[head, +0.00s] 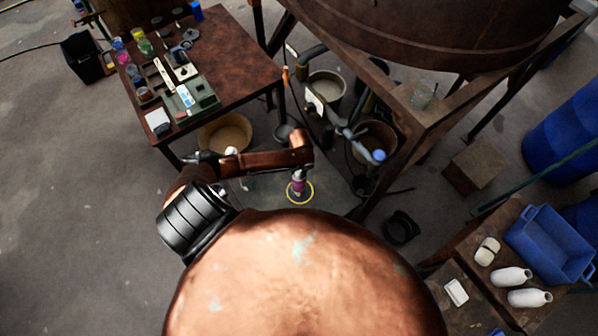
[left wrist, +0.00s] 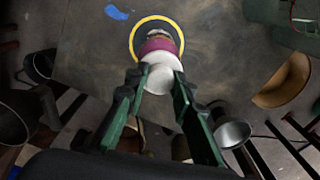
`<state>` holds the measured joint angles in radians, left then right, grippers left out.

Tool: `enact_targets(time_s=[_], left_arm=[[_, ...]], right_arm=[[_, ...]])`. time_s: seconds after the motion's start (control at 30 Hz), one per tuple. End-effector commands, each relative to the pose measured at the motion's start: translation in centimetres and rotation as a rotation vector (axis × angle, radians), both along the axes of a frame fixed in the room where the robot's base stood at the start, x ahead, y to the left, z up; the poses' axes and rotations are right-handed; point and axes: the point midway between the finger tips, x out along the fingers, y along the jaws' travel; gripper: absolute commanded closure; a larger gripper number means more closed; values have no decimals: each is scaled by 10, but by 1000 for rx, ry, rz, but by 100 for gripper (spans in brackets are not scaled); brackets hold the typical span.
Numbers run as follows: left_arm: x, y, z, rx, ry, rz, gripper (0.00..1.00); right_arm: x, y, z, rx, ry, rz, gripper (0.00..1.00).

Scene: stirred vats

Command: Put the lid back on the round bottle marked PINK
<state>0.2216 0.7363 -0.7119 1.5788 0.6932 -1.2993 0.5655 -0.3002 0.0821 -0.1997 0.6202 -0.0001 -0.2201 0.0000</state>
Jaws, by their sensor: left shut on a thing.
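The round bottle (head: 298,187) with a pink band stands inside a yellow ring (head: 309,197) on a low grey surface. In the left wrist view, the bottle's pink band (left wrist: 158,46) shows just beyond my fingertips, with the yellow ring (left wrist: 134,38) around its base. My left gripper (left wrist: 157,84) is shut on a white round lid (left wrist: 160,79), which lines up with the bottle's top in this view. I cannot tell whether the lid touches the bottle. In the head view my copper arm hides most of the gripper. My right gripper is not in view.
A tan bowl (head: 225,132) and a grey cup (head: 283,132) stand close by, with a white round object (head: 232,151) near the bowl. A brown table (head: 225,55) holds jars and a green tray (head: 203,97). A vat frame (head: 440,120) stands to the right.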

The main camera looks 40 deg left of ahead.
Motion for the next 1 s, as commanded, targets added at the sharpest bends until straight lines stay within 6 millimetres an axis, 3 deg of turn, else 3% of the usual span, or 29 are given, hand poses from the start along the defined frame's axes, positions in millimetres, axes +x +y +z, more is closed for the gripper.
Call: enact_targets(time_s=[0.47, 0.5, 0.7, 1.0], left_arm=[[0, 0, 0, 0, 0, 0, 90], [0, 0, 0, 0, 0, 0, 75], [0, 0, 0, 0, 0, 0, 61], [0, 0, 0, 0, 0, 0, 53]], right_arm=[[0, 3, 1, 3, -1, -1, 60], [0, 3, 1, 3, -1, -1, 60], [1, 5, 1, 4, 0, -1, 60], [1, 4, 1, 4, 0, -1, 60]])
